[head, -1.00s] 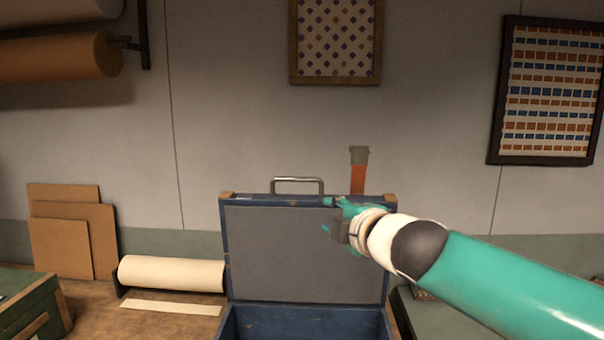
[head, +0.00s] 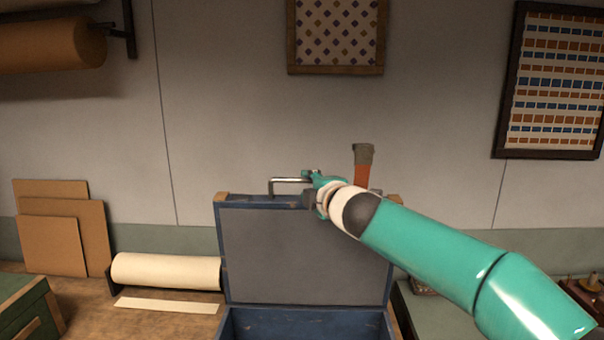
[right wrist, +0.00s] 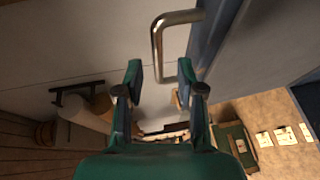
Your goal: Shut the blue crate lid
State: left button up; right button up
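The blue crate (head: 305,322) stands on the workbench with its lid (head: 300,255) open and upright, grey inner face toward me. A metal handle (head: 288,180) sticks up from the lid's top edge. My right gripper (head: 310,186) is at that top edge, by the right end of the handle, partly hiding it. In the right wrist view my right gripper (right wrist: 160,76) has its two fingers spread, with the handle (right wrist: 158,40) just ahead of the tips and the blue lid edge (right wrist: 208,40) beside them. Nothing is held. My left gripper is not in view.
A brush-like tool with a red part (head: 362,165) stands behind the lid. A cream roll (head: 165,271) and brown boards (head: 60,235) are left of the crate. A green box (head: 28,308) is at the lower left. The wall is behind.

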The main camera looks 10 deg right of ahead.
aim_at(302, 182)
jog(key=w+p, duration=0.1)
jog(key=w, duration=0.1)
jog(key=w+p, duration=0.1)
jog(key=w, duration=0.1)
jog(key=shift+w+a+f, duration=0.1)
jog(key=shift+a+f, duration=0.05)
jog(key=shift+a, duration=0.05)
jog(key=shift+w+a+f+p, duration=0.1)
jog(key=shift+w+f+p, duration=0.2)
jog(key=shift+w, duration=0.25)
jog(key=shift+c, duration=0.2)
grip_shut()
